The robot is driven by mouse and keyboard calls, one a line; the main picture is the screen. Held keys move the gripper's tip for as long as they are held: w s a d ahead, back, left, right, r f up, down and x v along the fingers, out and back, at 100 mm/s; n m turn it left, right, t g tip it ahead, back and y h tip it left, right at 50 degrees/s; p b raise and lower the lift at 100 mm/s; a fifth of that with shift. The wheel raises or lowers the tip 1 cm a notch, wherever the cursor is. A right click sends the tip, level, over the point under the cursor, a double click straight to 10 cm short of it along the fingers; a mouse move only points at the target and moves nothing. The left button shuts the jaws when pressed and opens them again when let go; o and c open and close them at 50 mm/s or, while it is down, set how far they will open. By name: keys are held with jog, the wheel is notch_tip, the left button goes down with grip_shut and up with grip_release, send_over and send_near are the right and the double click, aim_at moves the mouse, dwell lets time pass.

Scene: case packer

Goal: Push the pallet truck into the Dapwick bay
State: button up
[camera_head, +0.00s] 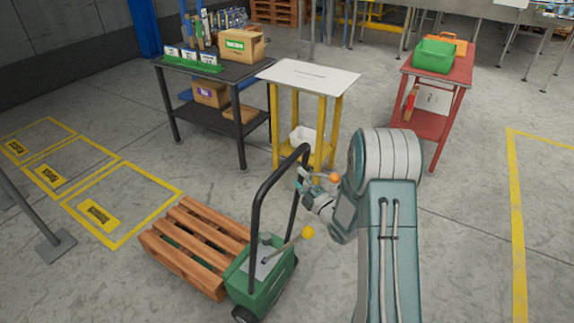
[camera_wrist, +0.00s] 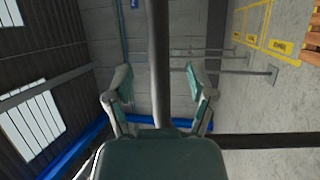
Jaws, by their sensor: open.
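The green pallet truck (camera_head: 262,285) stands on the floor at lower centre in the head view, with a tall black loop handle (camera_head: 257,205) and a lever with a yellow knob (camera_head: 308,232). A wooden pallet (camera_head: 200,245) lies over its forks. My gripper (camera_head: 306,178) is open beside the handle's right upright. In the wrist view, a dark bar (camera_wrist: 159,50), seemingly the handle, runs between my spread fingers (camera_wrist: 160,82); contact cannot be told. Three yellow-outlined floor bays (camera_head: 125,175) lie at left. Their label names are too small to read, so I cannot tell which is Dapwick.
A dark table (camera_head: 215,70) with boxes, a white-topped yellow stand (camera_head: 310,77) and a red cart (camera_head: 440,85) stand behind the truck. A grey post with a foot plate (camera_head: 55,245) stands left, near the bays. Floor between pallet and nearest bay is clear.

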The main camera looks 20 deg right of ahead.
aim_at(287, 165)
jog(key=x, duration=0.6)
jog(key=shift+w+a, duration=0.1)
jog(key=shift+w, duration=0.05)
grip_shut()
